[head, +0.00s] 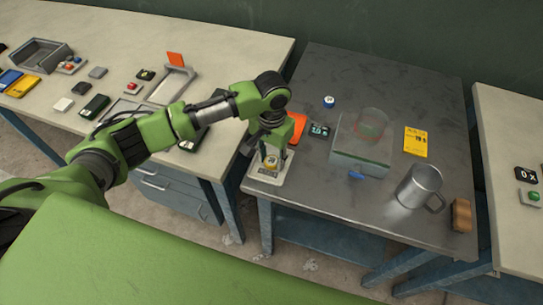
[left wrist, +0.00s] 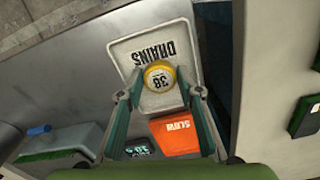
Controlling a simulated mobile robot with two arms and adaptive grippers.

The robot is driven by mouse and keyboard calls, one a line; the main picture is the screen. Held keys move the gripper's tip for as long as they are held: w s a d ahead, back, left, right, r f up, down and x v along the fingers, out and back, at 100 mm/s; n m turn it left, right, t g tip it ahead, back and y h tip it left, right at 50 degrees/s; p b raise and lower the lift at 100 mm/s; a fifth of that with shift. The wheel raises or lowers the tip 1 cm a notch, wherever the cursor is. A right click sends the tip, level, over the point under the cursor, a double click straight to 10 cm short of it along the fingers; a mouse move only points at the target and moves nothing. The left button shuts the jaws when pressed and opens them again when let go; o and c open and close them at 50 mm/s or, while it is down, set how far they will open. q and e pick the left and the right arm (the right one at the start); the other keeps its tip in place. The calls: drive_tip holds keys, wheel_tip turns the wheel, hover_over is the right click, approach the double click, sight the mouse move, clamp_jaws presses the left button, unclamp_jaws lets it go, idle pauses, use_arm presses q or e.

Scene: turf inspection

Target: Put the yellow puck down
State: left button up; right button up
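The yellow puck (left wrist: 160,76), with a white face marked 38, sits between the fingertips of my left gripper (left wrist: 160,82). The fingers are on both sides of it and appear shut on it. In the head view the puck (head: 271,162) is at the pale tray (head: 264,181), at the metal table's front left corner. In the left wrist view the tray (left wrist: 125,60) reads DRAINS. The puck is over the tray's middle; whether it touches the tray is hard to tell. My left gripper (head: 271,155) points down there. My right gripper is not in view.
An orange SLOW card (left wrist: 175,135) lies close beside the tray. A clear box (head: 360,155), blue-white puck (head: 329,101), yellow card (head: 415,141) and metal mug (head: 419,187) stand on the metal table (head: 320,205). A gap separates it from the left bench (head: 225,45).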

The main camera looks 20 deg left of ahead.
sight(271, 161)
use_arm(q)
drive_tip(key=shift+o, duration=0.6)
drive_tip(key=shift+r, duration=0.15)
wheel_tip(271, 161, up, 12)
drive_tip(key=b, duration=0.2)
drive_tip(key=shift+s, duration=0.1)
